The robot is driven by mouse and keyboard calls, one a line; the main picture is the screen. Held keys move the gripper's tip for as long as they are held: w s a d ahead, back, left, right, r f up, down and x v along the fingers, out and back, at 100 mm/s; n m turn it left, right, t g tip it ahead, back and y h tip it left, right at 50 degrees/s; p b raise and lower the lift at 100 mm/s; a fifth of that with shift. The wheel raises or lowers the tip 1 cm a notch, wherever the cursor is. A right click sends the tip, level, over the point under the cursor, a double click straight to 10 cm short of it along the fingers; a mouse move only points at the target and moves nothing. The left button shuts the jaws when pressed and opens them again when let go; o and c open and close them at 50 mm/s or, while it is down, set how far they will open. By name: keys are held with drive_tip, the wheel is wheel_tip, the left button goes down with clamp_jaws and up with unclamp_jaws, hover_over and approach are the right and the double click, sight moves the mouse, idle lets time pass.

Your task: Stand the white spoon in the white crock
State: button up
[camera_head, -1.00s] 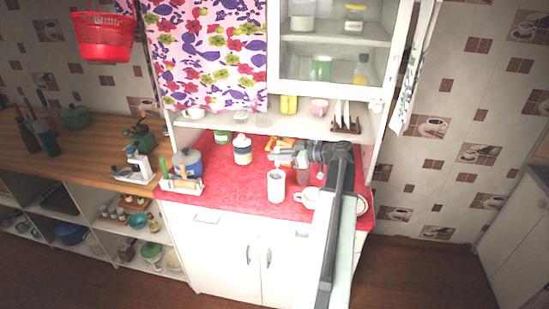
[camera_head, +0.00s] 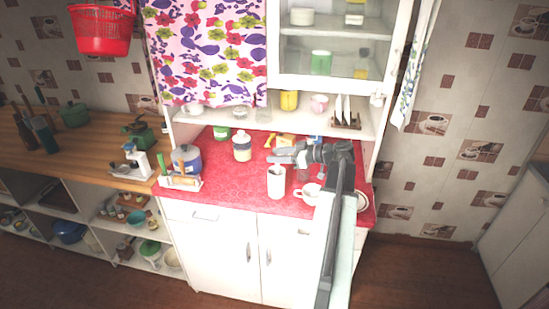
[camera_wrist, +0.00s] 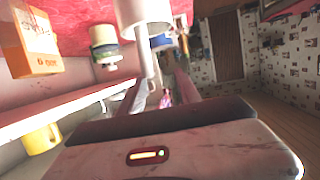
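The white crock (camera_head: 276,184) stands upright near the front of the red counter. In the wrist view, which is turned nearly upside down, the crock (camera_wrist: 145,10) is at the top. The white spoon (camera_wrist: 146,62) shows as a pale shaft reaching out of the crock's mouth toward my gripper; its lower end is hidden inside the crock. My gripper (camera_head: 277,155) is just above and behind the crock's rim. In the wrist view my gripper's fingers (camera_wrist: 155,76) look apart, with the shaft between them, nearer the left one.
A white cup (camera_head: 311,193) stands close right of the crock. A cream jar (camera_head: 242,148) and a blue pot (camera_head: 187,158) are to the left. An orange box (camera_wrist: 30,42) is behind. The shelf with a yellow canister (camera_head: 289,101) overhangs the counter's back.

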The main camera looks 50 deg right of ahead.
drive_tip(key=p+v, duration=0.2)
drive_tip(key=v, duration=0.5)
drive_tip(key=shift+s, duration=0.3)
drive_tip(key=shift+d, duration=0.1)
idle(0.5)
